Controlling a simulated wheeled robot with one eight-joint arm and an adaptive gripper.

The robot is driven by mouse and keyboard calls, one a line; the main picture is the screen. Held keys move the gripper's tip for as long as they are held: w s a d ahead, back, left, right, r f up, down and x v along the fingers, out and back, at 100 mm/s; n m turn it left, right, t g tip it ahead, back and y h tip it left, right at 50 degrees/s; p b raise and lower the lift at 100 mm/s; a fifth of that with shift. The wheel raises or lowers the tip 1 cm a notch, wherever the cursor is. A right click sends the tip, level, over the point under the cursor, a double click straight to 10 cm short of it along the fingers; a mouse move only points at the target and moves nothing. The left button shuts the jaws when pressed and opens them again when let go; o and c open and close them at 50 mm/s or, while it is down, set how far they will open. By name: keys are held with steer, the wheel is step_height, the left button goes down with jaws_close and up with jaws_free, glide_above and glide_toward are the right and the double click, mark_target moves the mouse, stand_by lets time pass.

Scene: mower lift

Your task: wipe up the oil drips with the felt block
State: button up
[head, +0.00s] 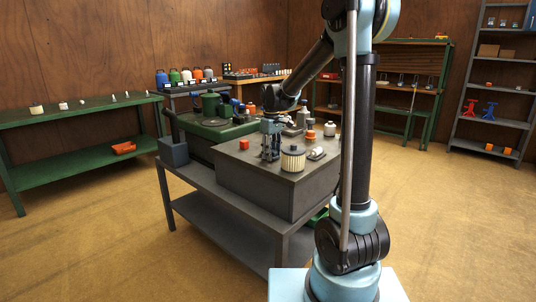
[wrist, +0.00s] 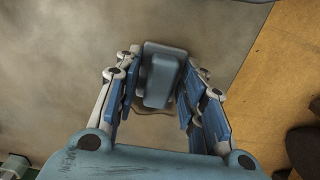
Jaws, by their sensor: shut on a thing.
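My gripper (head: 270,158) is low over the grey bench top (head: 250,172). In the wrist view my gripper (wrist: 158,72) is shut on the felt block (wrist: 163,82), a blue-grey block with a wider, darker base. The block sits between the blue finger pads, at or just above the surface; I cannot tell whether it touches. A thin dark curved edge (wrist: 152,113) shows beside the block, perhaps of an oil drip partly hidden under it. No other drip is clear. In the head view the fingers hide the block.
Close right of my gripper stands a cream ribbed canister (head: 292,160). A small tray-like item (head: 317,154), an orange-red part (head: 310,135) and a white jar (head: 330,129) are behind it. A red cap (head: 244,144) is left. The green mower (head: 208,125) stands behind left.

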mark_target(275, 151)
steer(key=shift+s+d+f, duration=0.1)
steer(key=shift+s+d, duration=0.6)
steer(key=shift+d, duration=0.1)
steer(key=shift+w+r, duration=0.1)
steer(key=shift+r, duration=0.6)
steer(key=shift+a+r, duration=0.1)
steer(key=shift+r, duration=3)
